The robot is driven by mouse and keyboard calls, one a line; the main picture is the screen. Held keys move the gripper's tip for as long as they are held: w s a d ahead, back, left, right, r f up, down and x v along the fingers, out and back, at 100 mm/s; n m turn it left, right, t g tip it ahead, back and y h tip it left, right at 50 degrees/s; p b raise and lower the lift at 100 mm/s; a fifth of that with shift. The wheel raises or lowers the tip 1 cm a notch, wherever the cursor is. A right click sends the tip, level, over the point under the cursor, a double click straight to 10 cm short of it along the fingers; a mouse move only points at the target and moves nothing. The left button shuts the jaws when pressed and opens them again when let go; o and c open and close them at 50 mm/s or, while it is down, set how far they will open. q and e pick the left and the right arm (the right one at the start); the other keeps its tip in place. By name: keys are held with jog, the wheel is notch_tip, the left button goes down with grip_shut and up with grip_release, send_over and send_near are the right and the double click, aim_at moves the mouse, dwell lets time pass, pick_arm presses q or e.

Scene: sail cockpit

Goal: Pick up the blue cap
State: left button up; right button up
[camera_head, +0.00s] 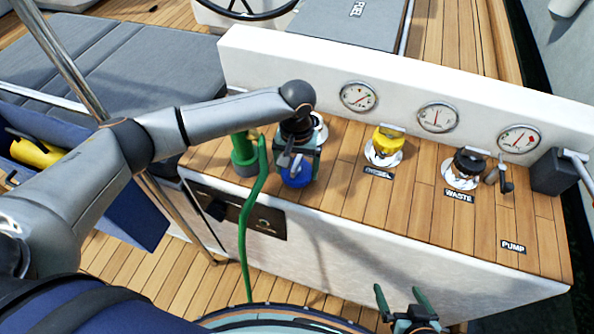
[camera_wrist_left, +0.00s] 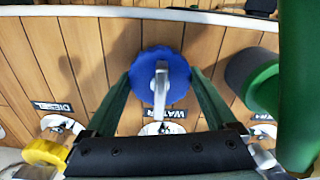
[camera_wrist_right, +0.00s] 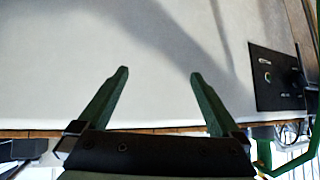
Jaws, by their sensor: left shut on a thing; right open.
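The blue cap (camera_head: 296,177) is between the fingers of my left gripper (camera_head: 297,158), which is shut on it. In the left wrist view the cap (camera_wrist_left: 148,88) shows its scalloped blue rim and a metal handle across its middle, with a green finger at each side. The cap is off to the front of the chrome water fitting (camera_wrist_left: 163,128), apart from it and seemingly above the wooden top. My right gripper (camera_head: 402,305) is open and empty, low in front of the white cabinet side; its spread fingers show in the right wrist view (camera_wrist_right: 158,90).
The wooden top (camera_head: 400,205) also carries a yellow diesel cap (camera_head: 388,139), a black waste cap (camera_head: 468,162) and a pump handle (camera_head: 503,176). A green hose (camera_head: 247,215) hangs from a green fitting (camera_head: 243,155) close left of my left gripper. Gauges line the white wall behind.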

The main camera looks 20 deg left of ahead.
aim_at(297, 161)
pick_arm(q)
jog(key=shift+r, duration=0.1)
jog(key=shift+r, duration=0.4)
notch_tip(297, 161, up, 2)
jog(key=shift+r+p, duration=0.2)
jog(key=shift+p, duration=0.15)
jog(key=s+d+r+p, duration=0.1)
jog(key=s+r+p, duration=0.1)
jog(key=s+r, duration=0.2)
jog(key=s+d+r+p, duration=0.2)
jog(key=s+r+p, duration=0.1)
jog(key=s+r, duration=0.1)
jog(key=s+d+r+p, duration=0.1)
jog(key=s+r+p, duration=0.2)
jog(key=s+r, duration=0.1)
jog(key=shift+s+d+r, duration=0.25)
jog(key=shift+s+r, duration=0.05)
jog(key=shift+s, duration=0.3)
pick_arm(e)
notch_tip(297, 161, up, 8)
jog(key=d, duration=0.1)
jog(key=shift+s, duration=0.3)
jog(key=shift+d+f, duration=0.1)
